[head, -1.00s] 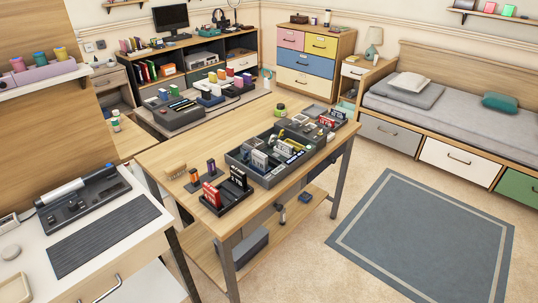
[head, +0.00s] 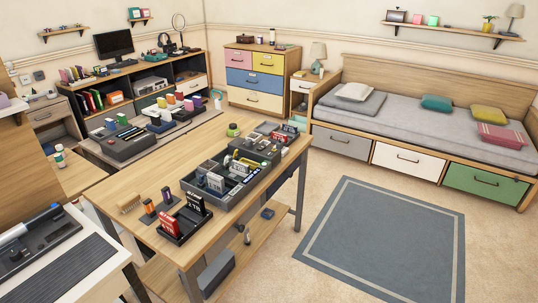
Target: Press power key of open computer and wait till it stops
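One computer monitor (head: 115,45) with a dark screen stands on the black shelf unit at the far left, by the back wall. A dark box-like device (head: 150,83) sits in an upper shelf opening of that unit; I cannot tell if it is the computer. No power key can be made out at this distance. Neither of my grippers shows in the head view.
A wooden table (head: 140,185) with grey trays of small boxes stands in front of me. A white desk (head: 95,270) is at the lower left. A bed (head: 400,121) lines the right wall. Open floor with a grey rug (head: 385,240) lies at the right.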

